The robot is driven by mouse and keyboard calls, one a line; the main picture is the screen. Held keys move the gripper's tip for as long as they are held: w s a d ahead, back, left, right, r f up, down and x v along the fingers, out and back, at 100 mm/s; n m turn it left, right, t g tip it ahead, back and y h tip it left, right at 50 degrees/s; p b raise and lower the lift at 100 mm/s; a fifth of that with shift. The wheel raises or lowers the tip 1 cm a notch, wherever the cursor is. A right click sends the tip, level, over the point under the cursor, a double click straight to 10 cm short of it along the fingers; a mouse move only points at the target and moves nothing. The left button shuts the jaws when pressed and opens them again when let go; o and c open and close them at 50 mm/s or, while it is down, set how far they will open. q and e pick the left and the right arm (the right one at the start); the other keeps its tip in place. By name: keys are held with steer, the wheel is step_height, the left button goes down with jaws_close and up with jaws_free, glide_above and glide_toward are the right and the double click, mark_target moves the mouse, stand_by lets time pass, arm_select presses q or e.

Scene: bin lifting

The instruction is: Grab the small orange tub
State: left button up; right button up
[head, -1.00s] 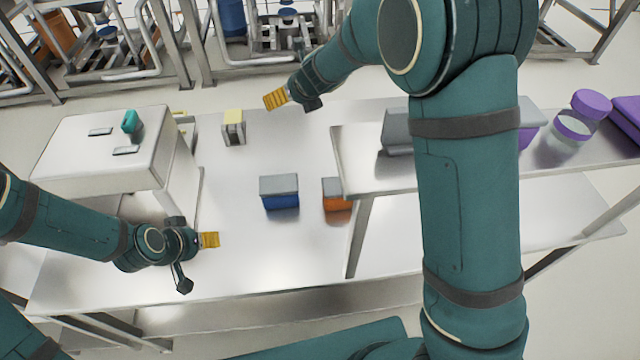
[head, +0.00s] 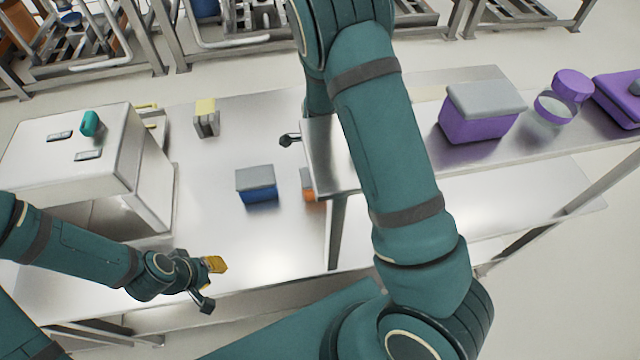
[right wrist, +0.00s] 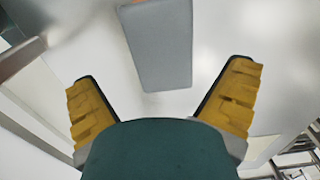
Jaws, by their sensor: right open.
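The small orange tub (head: 308,190) stands on the lower tabletop in the head view, mostly hidden by the raised shelf's left end. A blue tub with a grey lid (head: 257,185) stands just left of it. My right gripper (right wrist: 160,78) is open in the right wrist view, its yellow fingers wide apart with nothing between them. A grey lid (right wrist: 160,45) lies ahead of the fingers; I cannot tell which tub it belongs to. In the head view my right arm and the shelf hide most of that gripper. My left gripper (head: 215,264) hovers over the table's near left, its finger opening unclear.
The raised shelf (head: 327,165) holds a purple tub with a grey lid (head: 480,118), a clear jar (head: 556,107) and a purple case (head: 620,95). A white box-shaped machine (head: 75,150) stands at left. A small yellow-topped item (head: 206,118) stands at the back.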

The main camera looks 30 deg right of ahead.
steer(key=shift+w+f, duration=0.1)
steer(key=shift+f, duration=3.4)
steer(key=c, duration=1.2)
steer(key=shift+o, duration=0.2)
